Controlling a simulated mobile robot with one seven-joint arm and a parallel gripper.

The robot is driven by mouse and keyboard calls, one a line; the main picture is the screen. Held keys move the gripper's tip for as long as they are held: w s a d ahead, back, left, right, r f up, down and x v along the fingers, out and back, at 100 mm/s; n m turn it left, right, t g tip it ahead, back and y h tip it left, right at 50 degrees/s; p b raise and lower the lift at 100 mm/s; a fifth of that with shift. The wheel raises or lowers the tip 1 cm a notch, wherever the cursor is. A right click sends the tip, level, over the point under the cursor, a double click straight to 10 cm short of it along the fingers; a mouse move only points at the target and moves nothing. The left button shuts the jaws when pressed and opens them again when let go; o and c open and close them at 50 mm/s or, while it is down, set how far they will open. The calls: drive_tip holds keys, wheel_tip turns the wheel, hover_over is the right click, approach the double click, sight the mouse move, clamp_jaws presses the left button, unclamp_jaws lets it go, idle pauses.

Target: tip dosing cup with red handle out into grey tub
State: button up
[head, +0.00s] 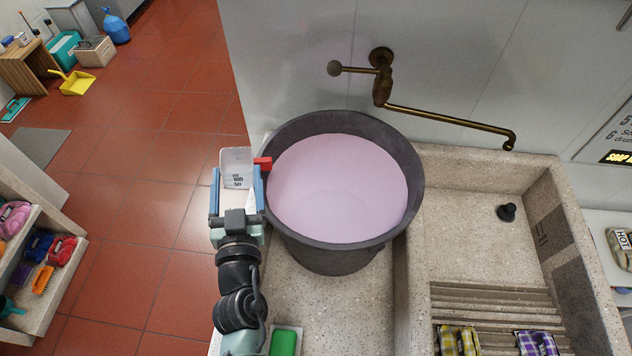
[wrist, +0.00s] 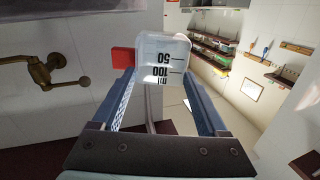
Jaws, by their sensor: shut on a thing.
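The dosing cup (head: 236,166) is a clear cup with printed measuring marks and a red handle (head: 263,163). My gripper (head: 238,190) is shut on it, just left of the grey tub's rim. In the wrist view the cup (wrist: 163,58) sits between the two blue fingers, with its red handle (wrist: 123,58) to the left and its printed numbers upside down. I cannot tell whether anything is in the cup. The grey tub (head: 412,165) is large and round, and holds a pale pink-lilac liquid or fill (head: 338,188). The tub stands on the speckled stone surface.
A brass tap (head: 382,88) is on the wall behind the tub, its spout reaching right. The stone sink (head: 470,220) with its ribbed washboard is right of the tub; yellow and purple checked cloths lie there. A green block (head: 284,342) lies at the front. Open red floor is left.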

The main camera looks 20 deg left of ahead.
drive_tip(key=shift+s+a+f+n+b, duration=0.3)
drive_tip(key=shift+a+n+b, duration=0.15)
drive_tip(key=shift+n, duration=0.15)
drive_tip(key=shift+r, duration=0.2)
wheel_tip(320, 180, up, 6)
drive_tip(key=p, duration=0.5)
drive_tip(key=shift+f+p, duration=0.15)
drive_tip(key=shift+p, duration=0.2)
drive_tip(key=shift+d+f, duration=0.1)
